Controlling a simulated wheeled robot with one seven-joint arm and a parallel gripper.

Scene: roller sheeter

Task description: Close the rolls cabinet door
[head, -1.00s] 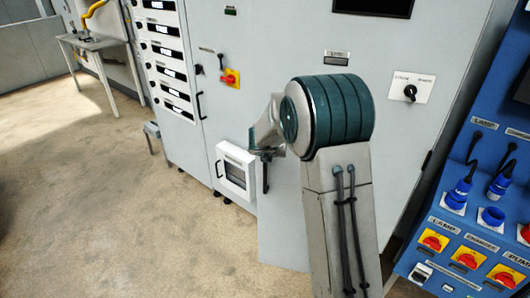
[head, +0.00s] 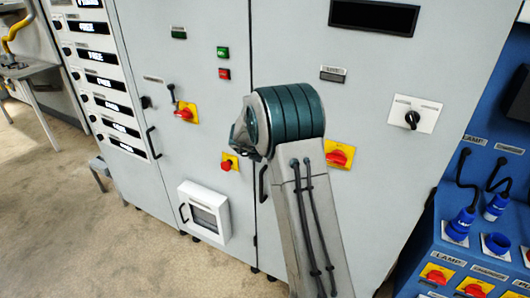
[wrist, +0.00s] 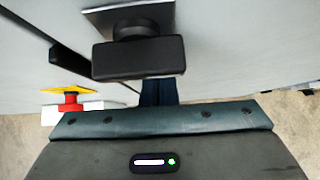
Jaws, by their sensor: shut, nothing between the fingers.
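The rolls cabinet door appears to be the grey door (head: 376,65) behind my arm in the head view. Its front looks roughly level with the neighbouring panel; my arm covers part of its left edge, so I cannot tell if it is fully closed. A black bar handle (head: 263,183) shows on that edge. In the head view my gripper is hidden behind my wrist. In the wrist view my gripper (wrist: 158,92) is shut and empty, its dark fingers partly covered by a black block (wrist: 138,57) on a round stem. Contact with the door cannot be seen.
A red button on a yellow plate (head: 227,163) and a red switch on a yellow plate (head: 338,155) flank my arm. A white framed box (head: 205,212) sits low left. A blue socket panel (head: 480,230) stands right. Floor is free at lower left.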

